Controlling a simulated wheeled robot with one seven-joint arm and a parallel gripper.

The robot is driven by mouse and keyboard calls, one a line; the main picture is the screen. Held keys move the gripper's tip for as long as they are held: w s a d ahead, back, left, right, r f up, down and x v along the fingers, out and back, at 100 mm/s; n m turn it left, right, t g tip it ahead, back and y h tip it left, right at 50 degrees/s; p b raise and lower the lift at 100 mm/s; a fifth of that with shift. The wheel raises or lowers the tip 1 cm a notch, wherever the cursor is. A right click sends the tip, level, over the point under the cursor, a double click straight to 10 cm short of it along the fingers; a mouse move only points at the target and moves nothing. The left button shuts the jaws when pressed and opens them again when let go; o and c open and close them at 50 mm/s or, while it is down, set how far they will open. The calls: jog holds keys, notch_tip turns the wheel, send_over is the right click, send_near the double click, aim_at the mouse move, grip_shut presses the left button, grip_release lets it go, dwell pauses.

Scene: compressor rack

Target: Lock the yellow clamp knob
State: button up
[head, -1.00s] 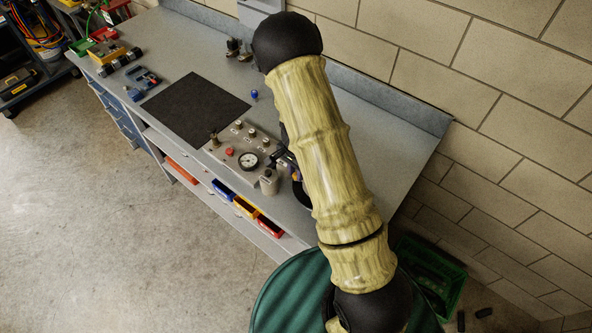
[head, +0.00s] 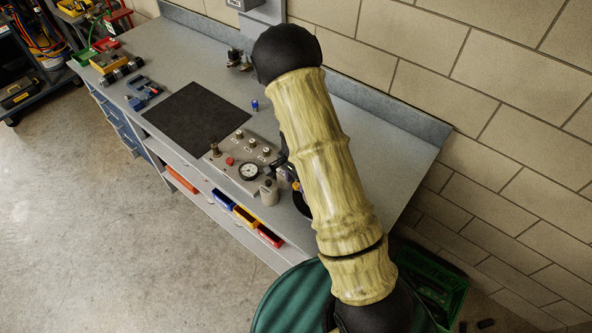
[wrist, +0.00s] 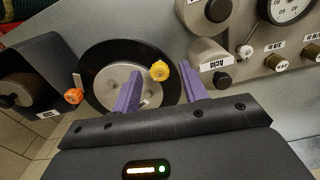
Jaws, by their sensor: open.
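The yellow clamp knob (wrist: 159,71) shows in the wrist view at the upper right edge of a round silver plate (wrist: 108,88) with a black rim. My gripper (wrist: 160,76) has two purple fingers spread apart and empty. In the picture the knob lies between the fingertips; I cannot tell whether they reach down around it. An orange knob (wrist: 73,96) sits at the plate's left edge, outside the fingers. In the head view my arm covers most of the gripper and part of the black round fixture (head: 301,204).
A panel with a gauge (head: 248,171) and several knobs stands left of the fixture. Labelled cylinders, one marked "Acid" (wrist: 214,66), are close to the right finger. The black mat (head: 197,119) is bare.

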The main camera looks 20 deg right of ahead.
notch_tip(320, 180, up, 17)
jog(key=b, duration=0.2)
dwell(0.3)
jog(key=shift+r, duration=0.1)
jog(key=shift+s, duration=0.1)
jog(key=s+r+n+t, duration=0.2)
jog(key=s+n, duration=0.9)
jog(key=s, duration=0.3)
jog(key=shift+s+n+t, duration=0.2)
jog(key=shift+n+t, duration=0.1)
jog(key=shift+n, duration=0.1)
jog(key=shift+r, duration=0.1)
dwell(0.4)
